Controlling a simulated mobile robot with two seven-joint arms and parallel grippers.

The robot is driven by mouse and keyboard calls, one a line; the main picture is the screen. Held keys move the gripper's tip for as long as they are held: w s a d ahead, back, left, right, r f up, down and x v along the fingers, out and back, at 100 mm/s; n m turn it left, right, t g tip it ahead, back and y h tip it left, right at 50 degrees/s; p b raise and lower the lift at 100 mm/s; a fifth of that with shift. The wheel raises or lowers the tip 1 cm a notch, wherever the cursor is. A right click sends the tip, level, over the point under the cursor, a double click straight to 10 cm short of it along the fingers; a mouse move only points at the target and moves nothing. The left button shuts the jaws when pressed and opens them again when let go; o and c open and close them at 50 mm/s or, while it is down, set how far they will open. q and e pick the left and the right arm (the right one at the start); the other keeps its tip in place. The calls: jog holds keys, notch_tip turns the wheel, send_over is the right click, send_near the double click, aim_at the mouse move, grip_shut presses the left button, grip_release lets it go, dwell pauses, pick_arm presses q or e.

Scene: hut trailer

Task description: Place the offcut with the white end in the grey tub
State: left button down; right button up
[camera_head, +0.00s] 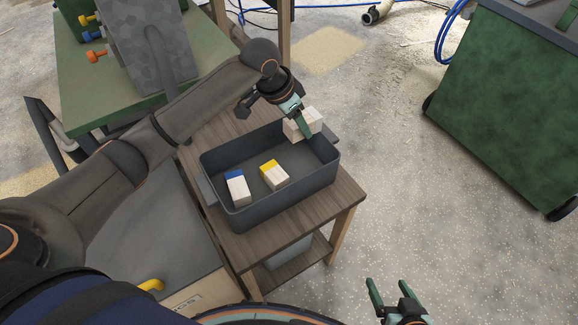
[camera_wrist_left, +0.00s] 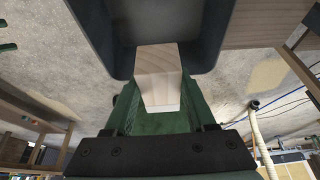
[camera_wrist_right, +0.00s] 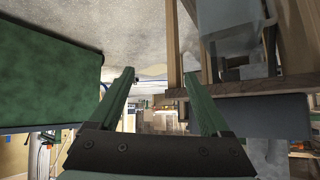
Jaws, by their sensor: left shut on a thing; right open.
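My left gripper (camera_head: 304,130) is shut on a pale wooden offcut (camera_head: 297,127) at the back right rim of the grey tub (camera_head: 270,207). In the left wrist view the offcut (camera_wrist_left: 158,62) sits between the green fingers, with a white end (camera_wrist_left: 160,106) towards the gripper. The tub wall shows close beyond it. I cannot tell whether the offcut touches the rim. Inside the tub lie an offcut with a blue end (camera_head: 237,187) and an offcut with a yellow end (camera_head: 274,174), apart from each other. My right gripper (camera_head: 388,290) is open and empty, away from the tub.
The tub stands on a small wooden table (camera_head: 300,222) with a lower shelf. A green workbench (camera_head: 105,95) is at the upper left. A green cabinet (camera_head: 505,105) stands at the right. Open speckled floor (camera_head: 400,200) lies between the table and the cabinet.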

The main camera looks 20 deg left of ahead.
pick_arm(q)
jog(key=b, duration=0.2)
send_over(301, 164)
jog(key=s, duration=0.1)
jog(key=f, duration=0.7)
jog(key=shift+s+a+f, duration=0.1)
jog(key=shift+a+f, duration=0.25)
jog(key=shift+a, duration=0.05)
jog(key=shift+f, duration=0.5)
notch_tip(301, 164, down, 5)
jog(key=shift+r+b, duration=0.1)
jog(key=shift+b, duration=0.4)
jog(key=shift+c, duration=1.1)
grip_release()
